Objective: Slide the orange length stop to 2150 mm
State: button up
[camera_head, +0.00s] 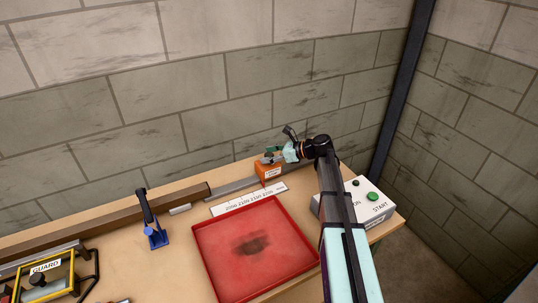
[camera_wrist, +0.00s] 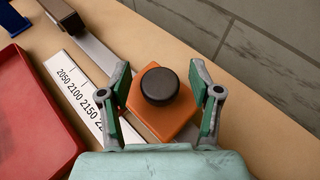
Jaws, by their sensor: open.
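The orange length stop (camera_head: 267,172) sits on a grey metal rail (camera_head: 232,187) at the back of the bench. In the wrist view the stop (camera_wrist: 160,112) is an orange block with a round black knob (camera_wrist: 159,86) on top. My gripper (camera_head: 287,152) is open; in the wrist view its green-padded fingers (camera_wrist: 161,88) stand on either side of the block, with no clear grip on it. The white scale (camera_wrist: 84,98) reads 2050, 2100, 2150, then a number partly hidden by my finger. The stop lies past the 2150 mark, towards the higher numbers.
A red tray (camera_head: 207,250) lies in front of the scale. A white START box (camera_head: 378,211) stands at the right. A blue clamp-like piece (camera_head: 157,237), a brown bar (camera_head: 120,225) and a yellow guard (camera_head: 72,267) are to the left. The wall is close behind.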

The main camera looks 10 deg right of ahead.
grip_shut()
jog(key=a, duration=0.1)
jog(key=s+a, duration=0.1)
jog(key=a, duration=0.3)
jog(key=shift+s+p, duration=0.3)
jog(key=shift+p, duration=0.1)
jog(key=shift+d, duration=0.1)
grip_release()
jog(key=shift+w, duration=0.1)
jog(key=v, duration=1.2)
